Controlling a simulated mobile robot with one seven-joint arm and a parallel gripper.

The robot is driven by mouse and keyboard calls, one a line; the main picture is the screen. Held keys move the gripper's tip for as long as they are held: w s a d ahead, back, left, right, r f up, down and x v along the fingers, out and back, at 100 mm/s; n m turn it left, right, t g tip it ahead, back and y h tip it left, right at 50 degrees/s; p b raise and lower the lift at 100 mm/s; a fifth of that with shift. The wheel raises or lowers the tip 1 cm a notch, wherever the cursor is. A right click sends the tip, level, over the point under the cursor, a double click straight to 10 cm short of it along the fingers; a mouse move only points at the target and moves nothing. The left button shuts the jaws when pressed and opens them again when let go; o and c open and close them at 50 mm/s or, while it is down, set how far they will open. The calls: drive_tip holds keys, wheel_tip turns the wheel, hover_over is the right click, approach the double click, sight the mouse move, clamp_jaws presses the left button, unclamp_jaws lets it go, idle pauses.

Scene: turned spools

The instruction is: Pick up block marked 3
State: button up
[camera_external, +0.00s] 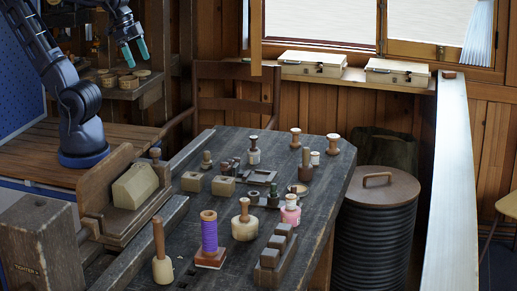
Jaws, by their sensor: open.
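No number can be read on either, so I cannot tell which is marked 3. Several dark brown blocks (270,257) sit in a row near the bench's front right; no marks are legible there either. My gripper (135,52) has teal fingertips pointing down. It is open and empty, high at the upper left, well apart from the bench and blocks.
A purple spool (209,236), a wooden mallet (162,268), a cream turned piece (244,228) and a pink jar (290,215) stand upright on the bench. Turned pieces (253,155) stand farther back. A vise-like wooden fixture (135,187) borders the bench's left side.

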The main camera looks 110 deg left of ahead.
drive_tip(key=w+d+f+m+g, duration=0.15)
drive_tip(key=w+m, duration=0.35)
drive_tip(key=w, duration=0.5)
drive_tip(key=m+g, duration=0.3)
drive_tip(key=m, duration=1)
hover_over(225, 178)
wheel_tip(225, 178, down, 24)
drive_tip(key=shift+f, duration=0.1)
wheel_tip(225, 178, down, 5)
drive_tip(key=shift+r, duration=0.15)
drive_tip(key=shift+s+d+f, duration=0.1)
drive_tip(key=shift+d+f, duration=0.05)
drive_tip(key=shift+f, duration=1.2)
drive_tip(key=shift+d+f, duration=0.15)
drive_tip(key=shift+f, duration=1.15)
drive_tip(key=c, duration=1.1)
